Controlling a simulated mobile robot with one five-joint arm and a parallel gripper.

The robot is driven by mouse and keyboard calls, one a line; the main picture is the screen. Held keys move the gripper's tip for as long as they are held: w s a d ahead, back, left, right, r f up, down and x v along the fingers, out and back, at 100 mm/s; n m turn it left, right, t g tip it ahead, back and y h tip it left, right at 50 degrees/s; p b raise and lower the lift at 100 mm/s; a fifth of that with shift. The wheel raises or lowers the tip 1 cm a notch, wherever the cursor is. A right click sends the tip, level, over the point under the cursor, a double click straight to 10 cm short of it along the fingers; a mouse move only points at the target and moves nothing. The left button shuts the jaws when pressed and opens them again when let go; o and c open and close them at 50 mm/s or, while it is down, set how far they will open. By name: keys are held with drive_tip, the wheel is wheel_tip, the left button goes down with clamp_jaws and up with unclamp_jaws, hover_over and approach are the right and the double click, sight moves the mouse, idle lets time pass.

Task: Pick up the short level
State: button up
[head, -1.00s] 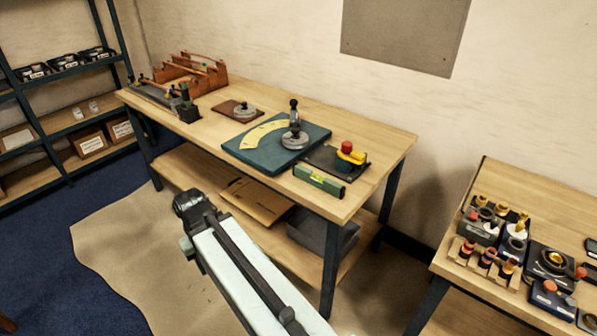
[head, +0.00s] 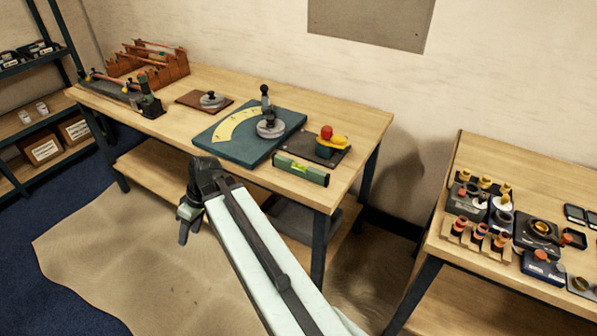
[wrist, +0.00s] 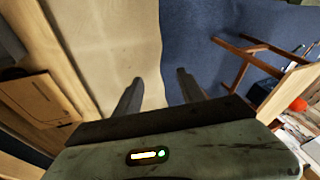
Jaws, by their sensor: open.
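The short level (head: 300,169) is a small green bar with a bright vial. It lies along the front edge of the wooden workbench (head: 350,120) in the head view, in front of a dark plate with a red and yellow fitting. My gripper (head: 187,222) hangs in front of the bench, left of the level and apart from it, with its fingertips pointing down. In the wrist view my gripper (wrist: 155,88) shows two separated fingers with nothing between them. The level is not visible in the wrist view.
A teal plate (head: 245,150) with a yellow scale and knobs sits left of the level. A second bench (head: 470,260) with several fittings stands at the right. A shelf (head: 35,125) is at the far left. Brown sheet (head: 130,260) covers the floor before the bench.

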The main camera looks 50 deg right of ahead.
drive_tip(key=w+d+r+n+t+y, duration=0.2)
drive_tip(key=w+d+r+n+t, duration=0.1)
drive_tip(key=d, duration=0.4)
drive_tip(key=m+t+h+b, duration=0.2)
drive_tip(key=m+t+b, duration=0.15)
drive_tip(key=t, duration=0.35)
approach(301, 164)
drive_tip(key=shift+m, duration=0.35)
drive_tip(key=w+a, duration=0.2)
drive_tip(key=w+a+f, duration=0.1)
drive_tip(key=w+a, duration=0.2)
drive_tip(key=shift+w+a+f, duration=0.1)
drive_tip(key=shift+w+a, duration=0.05)
drive_tip(key=shift+a, duration=0.05)
drive_tip(key=shift+m+h, duration=0.4)
drive_tip(key=shift+h, duration=0.3)
drive_tip(key=s+d, duration=0.3)
drive_tip(key=shift+s+d+f, duration=0.1)
drive_tip(key=shift+s+d, duration=0.2)
drive_tip(key=shift+s, duration=0.05)
drive_tip(key=shift+b+x, duration=0.5)
drive_tip(key=shift+x, duration=0.65)
drive_tip(key=shift+w+a+f, duration=0.1)
drive_tip(key=shift+w+f, duration=0.05)
drive_tip(key=shift+w, duration=0.15)
drive_tip(key=b+x, duration=0.2)
drive_tip(key=x, duration=0.3)
drive_tip(key=shift+w, duration=0.2)
drive_tip(key=shift+r, duration=0.25)
clamp_jaws()
